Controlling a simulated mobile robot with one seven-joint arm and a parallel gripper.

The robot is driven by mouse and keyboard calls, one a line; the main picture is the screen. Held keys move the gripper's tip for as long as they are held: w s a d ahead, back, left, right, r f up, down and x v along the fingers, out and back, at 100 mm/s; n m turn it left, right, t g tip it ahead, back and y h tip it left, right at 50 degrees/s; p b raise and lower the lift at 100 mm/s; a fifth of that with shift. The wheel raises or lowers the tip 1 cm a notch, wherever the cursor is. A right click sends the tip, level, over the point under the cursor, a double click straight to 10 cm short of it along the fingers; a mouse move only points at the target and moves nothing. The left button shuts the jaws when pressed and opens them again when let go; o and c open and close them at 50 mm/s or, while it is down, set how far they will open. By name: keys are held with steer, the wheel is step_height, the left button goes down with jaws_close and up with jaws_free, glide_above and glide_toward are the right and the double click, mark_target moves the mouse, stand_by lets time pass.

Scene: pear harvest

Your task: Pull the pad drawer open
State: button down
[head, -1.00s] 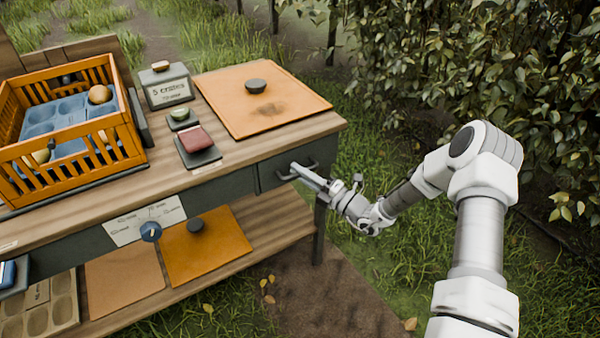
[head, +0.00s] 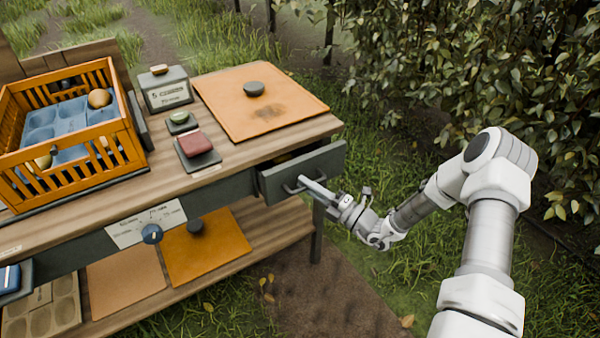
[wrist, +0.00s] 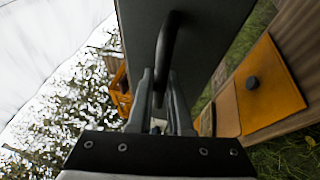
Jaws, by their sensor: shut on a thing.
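The pad drawer (head: 326,163) is a dark grey drawer at the right end of the wooden bench, and it stands partly open. Its inside is mostly hidden behind its front. My gripper (head: 306,182) is shut on the drawer's dark bar handle (head: 289,189), in front of the drawer. In the wrist view, the two fingers of my gripper (wrist: 160,95) close around the handle (wrist: 166,45), and the drawer front (wrist: 205,35) fills the upper middle.
On the bench top (head: 232,168) stand an orange crate (head: 125,130), a grey box (head: 166,90), a red pad (head: 195,144) and an orange board (head: 290,115). A lower shelf (head: 285,222) holds another orange board (head: 225,248). A leafy hedge (head: 450,80) grows at the right.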

steer(key=s+d+p, duration=0.2)
steer(key=s+d, duration=0.4)
steer(key=s, duration=0.4)
steer(key=s+d+p, duration=0.3)
steer(key=s+d, duration=0.4)
steer(key=s, duration=0.3)
steer(key=shift+d, duration=0.25)
steer(key=c, duration=1.1)
jaws_free()
steer(key=v, duration=1.7)
steer(key=shift+s+d, duration=0.1)
steer(key=shift+d, duration=0.05)
